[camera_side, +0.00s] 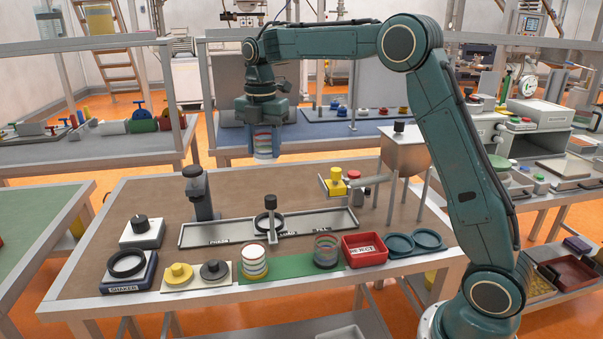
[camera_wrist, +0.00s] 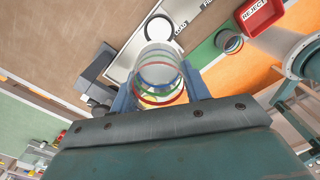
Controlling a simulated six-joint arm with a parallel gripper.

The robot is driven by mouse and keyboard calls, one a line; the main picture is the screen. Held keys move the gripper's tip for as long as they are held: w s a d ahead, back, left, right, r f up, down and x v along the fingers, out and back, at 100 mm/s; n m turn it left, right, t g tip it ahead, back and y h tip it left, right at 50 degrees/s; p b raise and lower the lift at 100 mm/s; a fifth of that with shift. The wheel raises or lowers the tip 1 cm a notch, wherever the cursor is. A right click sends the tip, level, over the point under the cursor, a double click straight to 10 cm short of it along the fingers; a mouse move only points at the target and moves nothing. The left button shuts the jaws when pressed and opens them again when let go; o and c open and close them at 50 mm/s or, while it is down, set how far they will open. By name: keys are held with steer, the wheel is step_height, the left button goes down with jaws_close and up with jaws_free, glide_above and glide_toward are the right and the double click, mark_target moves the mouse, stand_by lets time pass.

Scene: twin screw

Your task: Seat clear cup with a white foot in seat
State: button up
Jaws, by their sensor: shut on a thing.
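My gripper (camera_side: 263,152) is shut on a clear cup (camera_side: 263,137) with coloured bands, held high above the back of the brown table. In the wrist view the cup (camera_wrist: 160,75) sits between the two blue-grey fingers; red, blue, green and yellow bands show. The colour of its foot cannot be told. The ring seat also shows in the wrist view (camera_wrist: 149,22), beyond the cup.
A white banded cup (camera_side: 254,266) and a clear banded cup (camera_side: 327,254) stand on the green strip. A red reject bin (camera_side: 365,252) and teal rings (camera_side: 400,245) lie right. A dark post (camera_side: 200,196) rises left of the tray. A shaker (camera_side: 128,268) stands front left.

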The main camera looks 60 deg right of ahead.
step_height(320, 180, down, 11)
steer(key=shift+f, duration=0.2)
steer(key=shift+f, duration=2.3)
steer(key=shift+f, duration=1.15)
stand_by(0.9)
stand_by(0.4)
steer(key=o, duration=1.6)
steer(key=shift+r, duration=0.15)
steer(key=shift+r, duration=3.4)
